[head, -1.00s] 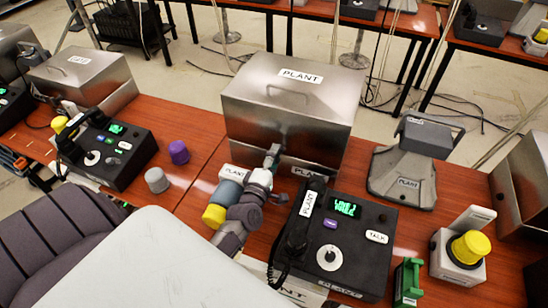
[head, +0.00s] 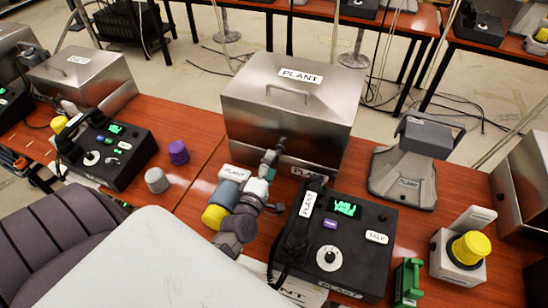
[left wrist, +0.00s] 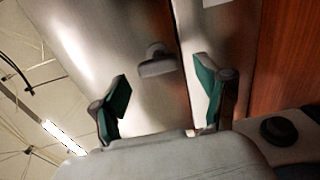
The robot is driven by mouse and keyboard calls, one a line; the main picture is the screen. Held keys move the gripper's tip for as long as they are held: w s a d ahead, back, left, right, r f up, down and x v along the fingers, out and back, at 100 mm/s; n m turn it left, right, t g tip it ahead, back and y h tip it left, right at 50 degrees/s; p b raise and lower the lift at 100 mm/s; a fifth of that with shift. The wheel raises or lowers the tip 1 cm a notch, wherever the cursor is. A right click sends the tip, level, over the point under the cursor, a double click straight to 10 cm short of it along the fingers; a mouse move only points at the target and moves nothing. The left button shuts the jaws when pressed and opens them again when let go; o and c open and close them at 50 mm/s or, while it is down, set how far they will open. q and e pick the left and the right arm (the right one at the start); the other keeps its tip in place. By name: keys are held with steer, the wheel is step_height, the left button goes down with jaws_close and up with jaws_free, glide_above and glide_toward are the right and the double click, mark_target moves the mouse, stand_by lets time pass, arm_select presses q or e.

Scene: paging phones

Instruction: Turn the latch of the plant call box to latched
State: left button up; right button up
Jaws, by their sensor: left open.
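The plant call box is a brushed-steel box (head: 255,115) with a PLANT label on its lid, on the desk in the head view. Its latch (head: 283,146) is a small grey knob on the front face. In the left wrist view the latch (left wrist: 158,62) sticks out between the green fingertips, near the seam on the box. My left gripper (head: 271,158) is open in front of the latch, with a finger on either side and no clear contact. The latch's exact turn is hard to read. My right gripper is out of view.
A black desk phone labelled PLANT (head: 345,240) stands right of my left arm. A grey PLANT stand (head: 404,175), a yellow-button unit (head: 465,250) and a green object (head: 407,282) are farther right.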

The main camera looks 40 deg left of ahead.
arm_select(q)
steer(key=v, duration=0.9)
steer(key=shift+w, duration=0.1)
